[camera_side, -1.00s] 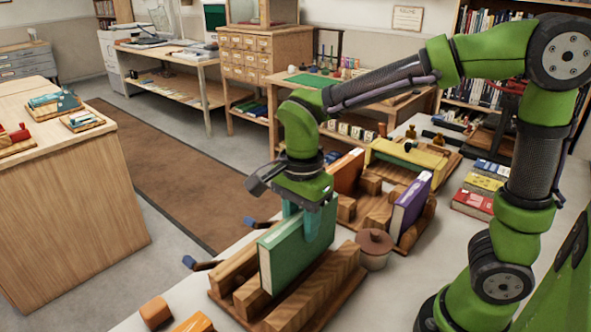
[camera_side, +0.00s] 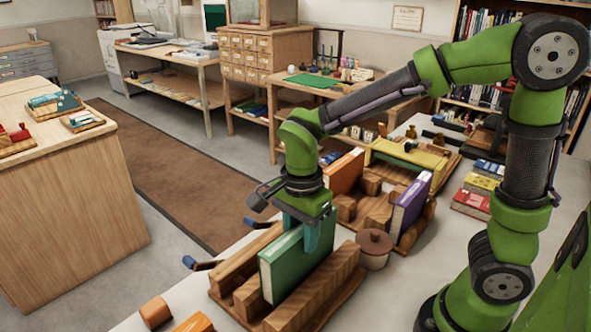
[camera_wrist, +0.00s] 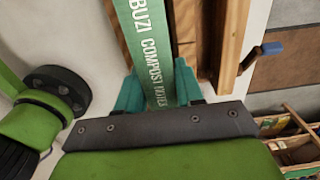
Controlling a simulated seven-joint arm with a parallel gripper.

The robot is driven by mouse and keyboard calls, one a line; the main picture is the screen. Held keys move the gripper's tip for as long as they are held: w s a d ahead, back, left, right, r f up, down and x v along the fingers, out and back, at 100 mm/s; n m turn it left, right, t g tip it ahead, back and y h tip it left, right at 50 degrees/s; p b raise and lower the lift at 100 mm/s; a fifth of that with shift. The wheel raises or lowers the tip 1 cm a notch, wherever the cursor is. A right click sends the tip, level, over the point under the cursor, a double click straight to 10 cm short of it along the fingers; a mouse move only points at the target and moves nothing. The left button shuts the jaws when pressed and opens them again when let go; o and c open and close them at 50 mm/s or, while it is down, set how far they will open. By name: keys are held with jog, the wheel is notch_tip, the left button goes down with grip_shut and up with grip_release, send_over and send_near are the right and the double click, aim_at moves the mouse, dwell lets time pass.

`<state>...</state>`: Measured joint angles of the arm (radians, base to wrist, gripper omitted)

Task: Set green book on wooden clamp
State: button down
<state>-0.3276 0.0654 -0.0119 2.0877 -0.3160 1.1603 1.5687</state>
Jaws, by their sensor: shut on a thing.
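The green book (camera_side: 293,258) stands upright in the side view, between the wooden blocks of the wooden clamp (camera_side: 335,272) at the front of the table. Its lower edge is hidden behind the clamp's near block. My gripper (camera_side: 313,236) is shut on the book's top edge from above. In the wrist view the book's spine (camera_wrist: 150,40) with white lettering lies between my two teal fingertips (camera_wrist: 157,92). The clamp's wood (camera_wrist: 232,45) shows on both sides of the spine. I cannot tell whether the book's bottom touches the clamp's base.
A purple book (camera_side: 410,205) and an orange book (camera_side: 345,172) stand in wooden holders behind. A round brown-lidded pot (camera_side: 374,247) sits close to the clamp's right. Blue-tipped handles (camera_side: 190,262) stick out at the left. Orange blocks (camera_side: 155,312) lie at the front.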

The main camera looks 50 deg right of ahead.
jog(key=shift+f, duration=0.2)
dwell(0.5)
jog(key=shift+f, duration=1)
jog(key=shift+f, duration=1.05)
dwell(1.2)
jog(key=c, duration=0.6)
grip_release()
jog(key=shift+c, duration=0.2)
jog(key=shift+r, duration=4.5)
